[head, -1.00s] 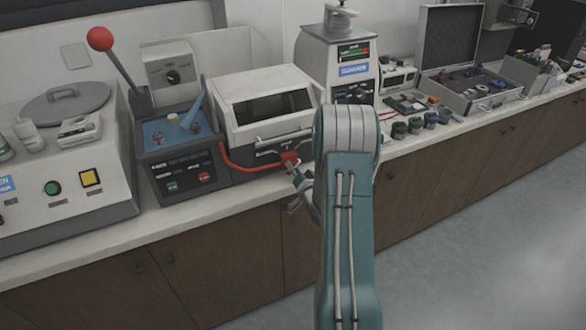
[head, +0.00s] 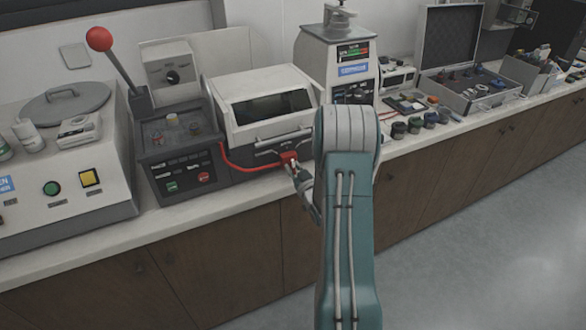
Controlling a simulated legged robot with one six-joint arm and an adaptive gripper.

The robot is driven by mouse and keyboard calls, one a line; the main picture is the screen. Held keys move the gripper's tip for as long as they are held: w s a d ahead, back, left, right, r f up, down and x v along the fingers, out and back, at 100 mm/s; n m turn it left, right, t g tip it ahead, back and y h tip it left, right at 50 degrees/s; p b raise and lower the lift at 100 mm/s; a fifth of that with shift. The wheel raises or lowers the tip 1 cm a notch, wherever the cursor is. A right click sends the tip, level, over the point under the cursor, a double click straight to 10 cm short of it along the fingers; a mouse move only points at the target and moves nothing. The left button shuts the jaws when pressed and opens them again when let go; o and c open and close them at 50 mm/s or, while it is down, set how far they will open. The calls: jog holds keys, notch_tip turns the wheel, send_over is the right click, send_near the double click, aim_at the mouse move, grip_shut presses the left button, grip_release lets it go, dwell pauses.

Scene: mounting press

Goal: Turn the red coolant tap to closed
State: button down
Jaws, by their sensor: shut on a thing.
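The red coolant tap (head: 289,157) sits at the front right of the white-hooded machine (head: 268,105), at the end of a red hose (head: 240,168). My gripper (head: 291,166) is at the tap and shut on it. The fingers are small in the head view and my arm covers the area just right of them. The grey basin (head: 178,130) left of the hood shows no blue stream or blue liquid. The tap's exact handle angle is hard to make out.
A lever with a red ball (head: 100,39) rises at the left. A grey control box (head: 38,185) with buttons stands at far left. A tall white device (head: 337,65) stands behind my arm. Small jars and an open case (head: 470,90) fill the counter to the right.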

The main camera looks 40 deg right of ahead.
jog(key=n, duration=0.4)
jog(key=shift+s+f, duration=0.1)
jog(key=shift+n, duration=1.8)
jog(key=shift+f, duration=0.1)
jog(key=c, duration=0.6)
grip_release()
